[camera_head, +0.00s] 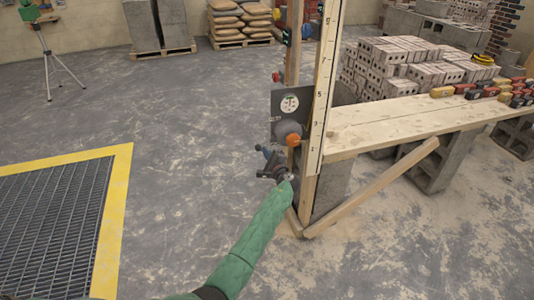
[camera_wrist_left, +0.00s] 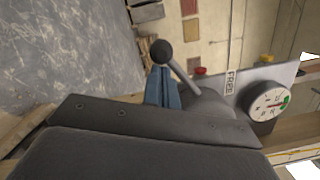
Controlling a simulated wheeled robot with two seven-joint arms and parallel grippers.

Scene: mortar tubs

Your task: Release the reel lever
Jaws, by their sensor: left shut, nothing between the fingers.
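The reel lever (camera_wrist_left: 180,68) is a grey rod with a black ball knob (camera_wrist_left: 161,51), seen in the left wrist view. It comes out of a dark rounded housing beside a plate labelled FREE. The fingers of my left gripper (camera_wrist_left: 163,88) are blue and shut with nothing between them. Their tips appear just below the knob; I cannot tell whether they touch the lever. In the head view my left gripper (camera_head: 268,154) is beside the post, left of an orange round part (camera_head: 292,139) below the grey dial plate (camera_head: 283,103). My right gripper is not in view.
A wooden post with a marked scale (camera_head: 322,90) stands right of the gripper, joined to a plank bench (camera_head: 400,118). A diagonal brace (camera_head: 375,188) runs below. Concrete blocks are stacked behind. A yellow-edged floor grate (camera_head: 112,220) lies left; floor between is clear.

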